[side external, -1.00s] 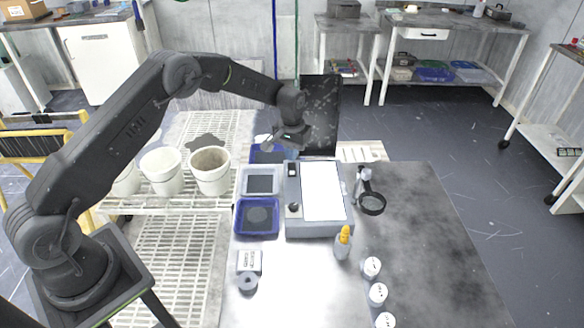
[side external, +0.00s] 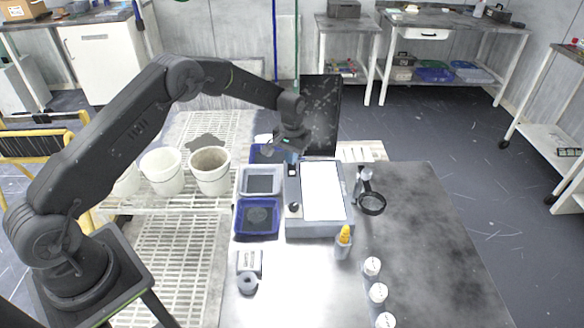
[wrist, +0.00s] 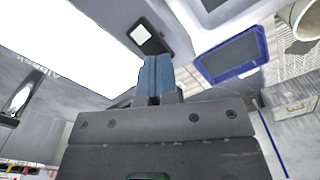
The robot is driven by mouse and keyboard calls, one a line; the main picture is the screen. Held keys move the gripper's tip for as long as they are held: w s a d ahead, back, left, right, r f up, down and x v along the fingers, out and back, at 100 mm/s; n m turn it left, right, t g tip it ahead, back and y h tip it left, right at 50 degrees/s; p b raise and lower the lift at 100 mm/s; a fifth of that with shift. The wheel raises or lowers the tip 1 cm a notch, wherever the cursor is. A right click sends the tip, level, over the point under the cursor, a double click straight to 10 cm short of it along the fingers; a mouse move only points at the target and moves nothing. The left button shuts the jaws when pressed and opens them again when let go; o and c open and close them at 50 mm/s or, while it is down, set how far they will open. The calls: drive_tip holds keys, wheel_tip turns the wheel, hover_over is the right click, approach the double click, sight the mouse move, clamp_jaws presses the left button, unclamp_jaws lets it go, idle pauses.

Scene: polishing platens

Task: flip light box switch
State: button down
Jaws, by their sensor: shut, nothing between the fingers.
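The light box (side external: 318,228) is a grey box on the table with a bright white panel (side external: 322,190). Its switch (side external: 292,173) is a small black part at the far left of its top, with a dark round knob (side external: 294,207) nearer the camera. In the wrist view, the switch (wrist: 143,35) shows as a dark rocker with a pale part, beside the glowing panel (wrist: 70,40). My gripper (side external: 292,159) is shut and empty, pointing down above the switch end of the box. Its blue fingers (wrist: 157,72) appear close to the switch; I cannot tell whether they touch it.
A pale tray (side external: 262,193) and a blue tray (side external: 257,233) lie left of the light box. A magnifier stand (side external: 371,204) stands close on the right. A yellow-topped bottle (side external: 343,243) and several white jars (side external: 372,267) sit nearer. The table's right side is clear.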

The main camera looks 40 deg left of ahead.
drive_tip(key=shift+f, duration=0.7)
idle(0.3)
drive_tip(key=shift+r, duration=3.55)
